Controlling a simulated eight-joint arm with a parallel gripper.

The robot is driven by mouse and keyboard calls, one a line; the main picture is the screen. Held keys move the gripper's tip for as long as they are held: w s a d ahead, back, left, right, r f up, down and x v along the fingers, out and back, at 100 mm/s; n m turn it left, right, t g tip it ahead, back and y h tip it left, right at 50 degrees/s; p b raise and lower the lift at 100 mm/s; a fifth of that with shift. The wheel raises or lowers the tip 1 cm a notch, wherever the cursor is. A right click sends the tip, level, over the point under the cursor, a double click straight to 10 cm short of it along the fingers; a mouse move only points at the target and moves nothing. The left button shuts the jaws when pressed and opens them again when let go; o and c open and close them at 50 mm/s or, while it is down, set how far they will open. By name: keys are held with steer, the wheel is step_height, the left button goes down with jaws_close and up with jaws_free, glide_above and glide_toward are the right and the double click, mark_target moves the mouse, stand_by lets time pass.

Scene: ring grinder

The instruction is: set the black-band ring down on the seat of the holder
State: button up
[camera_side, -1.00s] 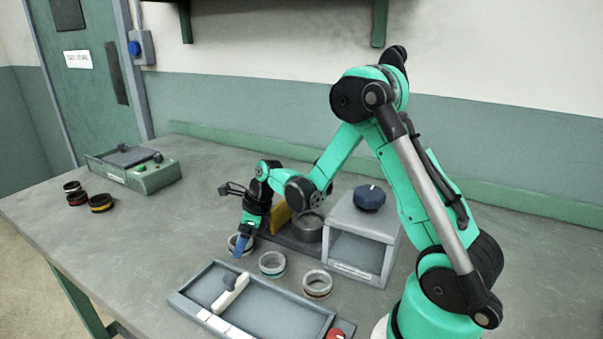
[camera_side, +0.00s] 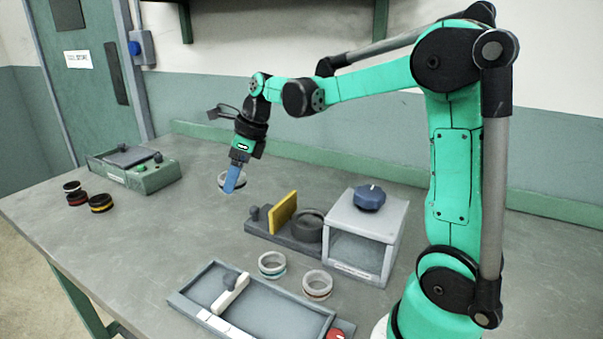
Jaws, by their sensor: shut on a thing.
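My gripper (camera_side: 234,178) is shut on a pale ring (camera_side: 224,186) with a dark band, held above the table at the centre left. The blue fingers hide part of the ring. The holder appears to be the dark grey base (camera_side: 268,235) to the right of and below the gripper in the picture. A round, dark cup-like seat (camera_side: 308,225) sits on it, between an upright yellow plate (camera_side: 283,212) and a grey housing (camera_side: 365,232). The seat's inside is hard to make out. The held ring is clear of the holder.
A teal-banded ring (camera_side: 271,265) and a red-banded ring (camera_side: 317,284) stand on the table before the holder. A grey tray (camera_side: 262,318) with a white lever lies in front. Several dark rings (camera_side: 76,198) and a green box (camera_side: 135,170) are at left. The middle left table is clear.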

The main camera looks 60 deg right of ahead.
step_height(320, 180, up, 4)
steer(key=s+d+f+m, duration=0.2)
steer(key=s+d, duration=0.1)
steer(key=s+d+f+m+h, duration=0.1)
steer(key=s+d+f+m, duration=0.1)
steer(key=s+d+f, duration=0.1)
steer(key=s+d+f+m+h, duration=0.1)
steer(key=s+d+f, duration=0.1)
steer(key=s, duration=0.3)
steer(key=shift+d+f+m+t, duration=0.35)
steer(key=shift+d+m+t, duration=0.05)
steer(key=shift+d, duration=0.35)
steer(key=shift+s+f, duration=0.2)
steer(key=shift+f, duration=2.4)
steer(key=o, duration=1.4)
